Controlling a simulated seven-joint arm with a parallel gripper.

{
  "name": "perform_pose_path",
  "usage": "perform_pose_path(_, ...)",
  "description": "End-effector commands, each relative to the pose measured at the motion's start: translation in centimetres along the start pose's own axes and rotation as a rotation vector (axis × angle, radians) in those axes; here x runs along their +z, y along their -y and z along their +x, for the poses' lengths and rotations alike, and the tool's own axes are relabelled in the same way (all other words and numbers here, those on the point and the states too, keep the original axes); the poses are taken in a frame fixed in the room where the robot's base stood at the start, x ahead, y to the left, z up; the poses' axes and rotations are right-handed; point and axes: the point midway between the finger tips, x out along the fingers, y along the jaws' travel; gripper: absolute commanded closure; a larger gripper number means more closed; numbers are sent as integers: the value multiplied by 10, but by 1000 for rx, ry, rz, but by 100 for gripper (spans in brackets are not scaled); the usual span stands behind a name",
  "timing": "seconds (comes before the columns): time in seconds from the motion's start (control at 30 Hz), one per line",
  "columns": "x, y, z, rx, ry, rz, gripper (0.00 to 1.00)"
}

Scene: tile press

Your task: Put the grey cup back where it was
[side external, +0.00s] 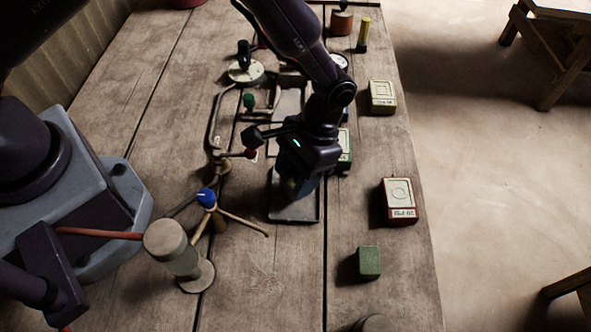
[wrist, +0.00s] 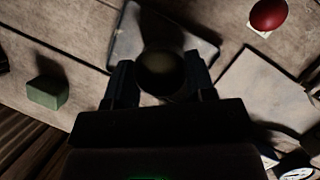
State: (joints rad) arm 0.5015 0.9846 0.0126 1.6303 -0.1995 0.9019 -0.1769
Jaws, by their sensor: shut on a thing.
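My gripper (side external: 292,188) is low over a square dark-rimmed plate (side external: 295,215) at the middle of the table. In the wrist view its fingers (wrist: 162,82) are shut on a dark, round-mouthed cup (wrist: 162,70), which I take to be the grey cup. The cup is over the near part of the same plate (wrist: 125,38). In the side view the cup is mostly hidden by the fingers, and I cannot tell whether its base touches the plate.
A blue-knobbed valve (side external: 207,197) and a pale cylinder (side external: 172,250) stand to the left. A red knob (side external: 250,153) is close by my gripper. To the right are a green block (side external: 369,262), a red box (side external: 400,203) and a cream box (side external: 382,97).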

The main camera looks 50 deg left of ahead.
Motion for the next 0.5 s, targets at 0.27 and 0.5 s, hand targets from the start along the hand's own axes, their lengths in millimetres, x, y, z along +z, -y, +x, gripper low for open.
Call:
perform_pose_path(0.27,-1,0,3,0,1,-1,32)
perform_pose_path(0.5,-1,0,3,0,1,-1,24)
